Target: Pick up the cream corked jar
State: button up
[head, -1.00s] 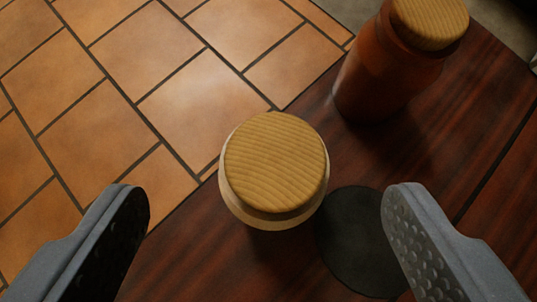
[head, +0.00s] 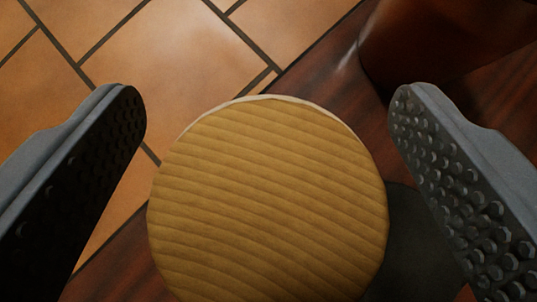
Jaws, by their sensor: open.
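The cream corked jar (head: 268,205) is seen from above in the head view, with its round, grained lid filling the lower middle. Only a thin cream rim shows at the lid's top edge; the rest of its body is hidden under the lid. My gripper (head: 265,95) is open, with one grey studded finger to the left of the jar and one to the right. A gap shows between the lid and each finger, and nothing is held.
A red-brown jar (head: 430,45) stands on the dark wooden surface (head: 315,75) at the upper right, close behind the right finger. A dark round patch (head: 415,250) lies right of the cream jar. Orange floor tiles (head: 170,60) show beyond the wood's edge.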

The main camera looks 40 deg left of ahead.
grip_shut()
jog(key=shift+r, duration=0.1)
